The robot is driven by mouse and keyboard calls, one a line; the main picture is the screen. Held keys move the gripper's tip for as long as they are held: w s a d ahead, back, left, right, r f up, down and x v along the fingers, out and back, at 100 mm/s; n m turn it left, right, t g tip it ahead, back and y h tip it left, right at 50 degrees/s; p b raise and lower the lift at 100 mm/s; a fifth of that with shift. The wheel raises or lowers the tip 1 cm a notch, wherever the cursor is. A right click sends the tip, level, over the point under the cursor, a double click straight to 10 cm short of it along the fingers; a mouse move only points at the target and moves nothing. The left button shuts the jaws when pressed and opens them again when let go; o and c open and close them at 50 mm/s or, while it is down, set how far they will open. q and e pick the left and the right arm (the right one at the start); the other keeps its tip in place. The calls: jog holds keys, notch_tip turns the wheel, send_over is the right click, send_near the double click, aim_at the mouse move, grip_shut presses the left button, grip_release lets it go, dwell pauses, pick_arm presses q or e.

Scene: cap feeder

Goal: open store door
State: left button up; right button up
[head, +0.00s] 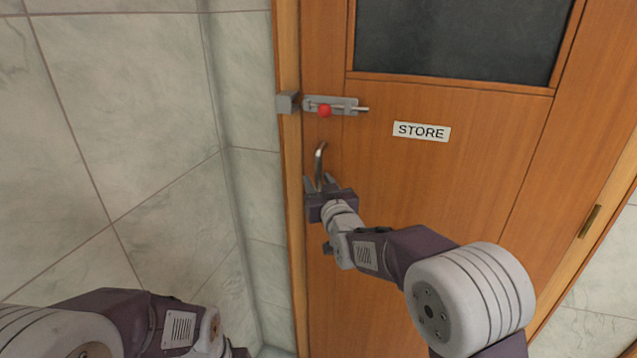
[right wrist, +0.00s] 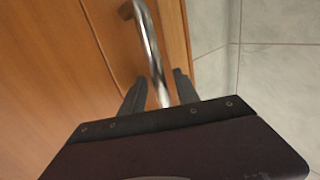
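The brown wooden store door (head: 440,185) looks shut in its frame. It bears a white STORE label (head: 422,131). A curved metal handle (head: 319,160) is at its left edge and also shows in the right wrist view (right wrist: 150,50). My right gripper (head: 320,184) is at the handle's lower end. Its fingers stand on either side of the bar with small gaps, open around it. Above is a slide bolt (head: 345,104) with a red knob (head: 324,110); its rod sticks out on the right. I cannot tell whether the rod reaches into the grey keeper (head: 287,102). My left gripper's fingers are out of view.
A pale tiled wall (head: 120,100) runs along the left, close to the door's handle side. The door has a dark window pane (head: 455,35) at the top and a brass hinge (head: 590,221) on the right. My left arm shows at the bottom left.

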grip_shut()
dwell(1.3)
